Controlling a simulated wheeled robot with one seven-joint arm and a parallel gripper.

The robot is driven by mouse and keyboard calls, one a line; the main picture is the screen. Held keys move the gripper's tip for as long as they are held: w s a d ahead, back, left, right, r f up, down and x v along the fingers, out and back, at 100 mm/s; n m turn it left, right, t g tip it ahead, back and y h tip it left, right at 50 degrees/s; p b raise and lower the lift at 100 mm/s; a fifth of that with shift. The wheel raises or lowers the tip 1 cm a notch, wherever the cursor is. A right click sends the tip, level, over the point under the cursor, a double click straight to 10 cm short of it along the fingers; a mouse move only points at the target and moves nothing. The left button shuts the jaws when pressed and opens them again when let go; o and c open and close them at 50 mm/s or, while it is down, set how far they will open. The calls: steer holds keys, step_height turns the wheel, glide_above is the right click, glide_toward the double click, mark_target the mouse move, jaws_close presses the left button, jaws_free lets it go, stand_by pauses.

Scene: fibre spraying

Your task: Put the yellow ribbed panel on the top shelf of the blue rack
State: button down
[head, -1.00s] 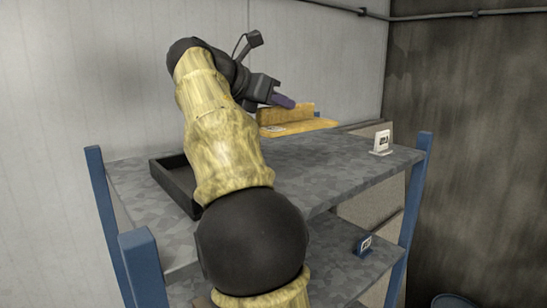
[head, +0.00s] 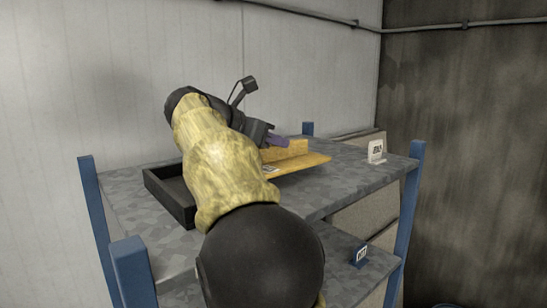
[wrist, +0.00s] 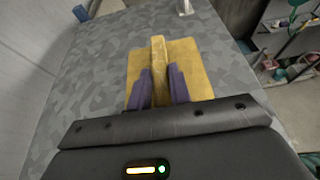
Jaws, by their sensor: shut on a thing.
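The yellow ribbed panel (head: 305,163) is a flat plate with a raised rib. It lies level over the grey top shelf (head: 335,182) of the blue rack (head: 412,190), close to the surface; I cannot tell whether it touches. In the wrist view the panel (wrist: 195,70) is seen from above, with the shelf (wrist: 80,75) around it. My gripper (head: 279,142) has purple fingers, shut on the rib from both sides, as the wrist view shows (wrist: 160,88). My arm hides part of the panel's left end.
A black open tray (head: 170,195) sits on the top shelf to the left, partly behind my arm. A white sign (head: 376,151) stands near the right end. Blue posts rise at the corners. Shelf right of the panel is clear.

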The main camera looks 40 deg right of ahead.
mark_target(282, 158)
steer(key=shift+s, duration=0.1)
steer(key=shift+f, duration=1.8)
steer(key=c, duration=1.3)
jaws_free()
steer(key=shift+f, duration=0.1)
steer(key=shift+a, duration=0.1)
steer(key=b+v, duration=0.2)
steer(key=v, duration=1)
